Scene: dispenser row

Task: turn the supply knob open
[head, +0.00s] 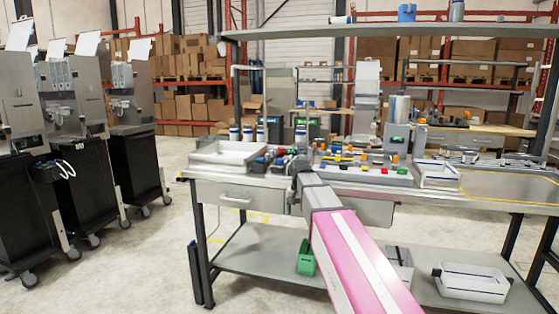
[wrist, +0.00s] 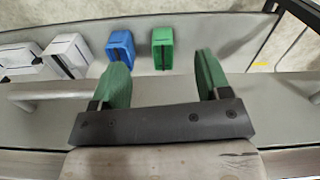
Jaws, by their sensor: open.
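I cannot make out which part is the supply knob. In the head view, small red and blue fittings (head: 267,157) sit on the workbench beside a white tray, too small to tell apart. A board with several orange, yellow and red parts (head: 365,163) lies to their right. My gripper shows in the wrist view (wrist: 160,68) with its two green fingers wide apart and nothing between them. The fingers are in front of the bench's drawer side, above the lower shelf. In the head view my pink arm reaches to the bench's front edge, and its end hides what lies behind.
The workbench (head: 225,178) has a drawer handle (head: 236,199) at its front. A blue bin (wrist: 120,46) and a green bin (wrist: 162,48) stand on the lower shelf. Grey dispenser cabinets on wheels (head: 132,110) stand at the left. Open floor lies between them and the bench.

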